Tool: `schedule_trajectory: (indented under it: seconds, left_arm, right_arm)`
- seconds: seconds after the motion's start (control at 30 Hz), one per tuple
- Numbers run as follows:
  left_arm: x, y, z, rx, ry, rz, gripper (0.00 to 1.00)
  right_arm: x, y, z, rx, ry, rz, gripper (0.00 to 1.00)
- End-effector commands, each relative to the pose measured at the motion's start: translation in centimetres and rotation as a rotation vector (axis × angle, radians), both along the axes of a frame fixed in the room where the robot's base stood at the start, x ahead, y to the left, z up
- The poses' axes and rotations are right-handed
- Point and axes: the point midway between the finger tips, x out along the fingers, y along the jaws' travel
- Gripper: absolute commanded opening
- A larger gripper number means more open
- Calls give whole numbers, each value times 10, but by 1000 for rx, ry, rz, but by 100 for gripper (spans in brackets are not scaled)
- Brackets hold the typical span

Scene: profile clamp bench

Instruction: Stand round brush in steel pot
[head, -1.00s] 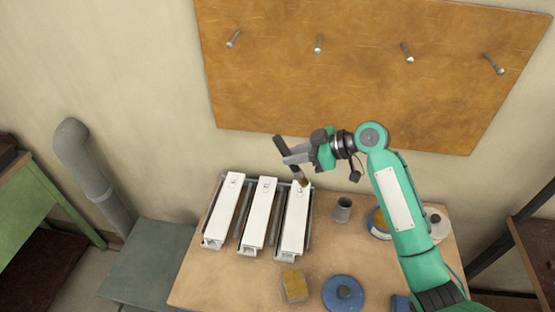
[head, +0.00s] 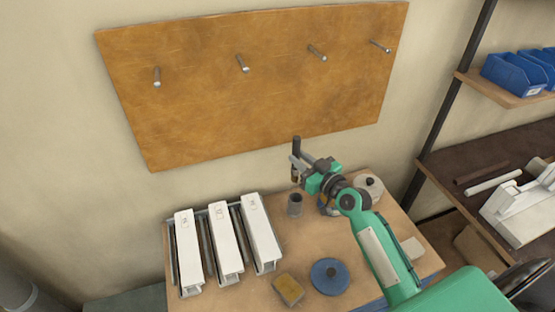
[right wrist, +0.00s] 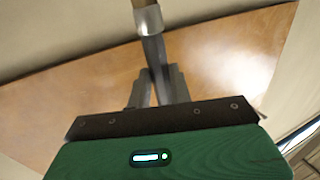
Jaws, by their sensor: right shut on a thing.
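My right gripper (head: 297,162) is shut on the round brush (head: 296,145). The brush is close to upright, with its dark handle up and its brown bristle end down. The steel pot (head: 295,203), a small grey cup, stands on the bench just below the bristle end. The brush looks to be above the pot and apart from it. In the right wrist view, the fingers (right wrist: 158,90) close on the brush (right wrist: 148,20), whose metal band shows near the top edge. The pot does not show clearly there. My left gripper is not in view.
White clamped profiles (head: 223,238) fill the left of the bench (head: 310,240). A yellow sponge-like block (head: 289,289) and a blue round lid (head: 329,277) lie in front. A pale round container (head: 369,187) stands behind my right arm. A pegboard (head: 250,85) hangs behind.

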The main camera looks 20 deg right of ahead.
Motion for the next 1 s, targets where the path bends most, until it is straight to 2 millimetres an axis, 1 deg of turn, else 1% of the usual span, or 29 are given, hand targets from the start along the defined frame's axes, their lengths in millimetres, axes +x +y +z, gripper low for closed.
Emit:
schedule_trajectory:
  seconds: [0.1, 0.27, 0.4, 0.8, 1.0]
  left_arm:
    - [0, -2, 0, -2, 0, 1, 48]
    - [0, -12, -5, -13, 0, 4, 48]
    - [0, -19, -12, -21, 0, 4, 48]
    - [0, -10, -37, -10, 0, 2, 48]
    - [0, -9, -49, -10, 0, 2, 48]
  right_arm:
    - [-2, -7, -1, 1, -8, -18, 0]
    - [-2, -7, -6, 3, -10, -19, 0]
    - [-2, -7, -14, 5, -8, -19, 0]
    - [-2, -7, -46, 5, -8, -18, 0]
    - [-2, -7, -62, 4, -7, -19, 0]
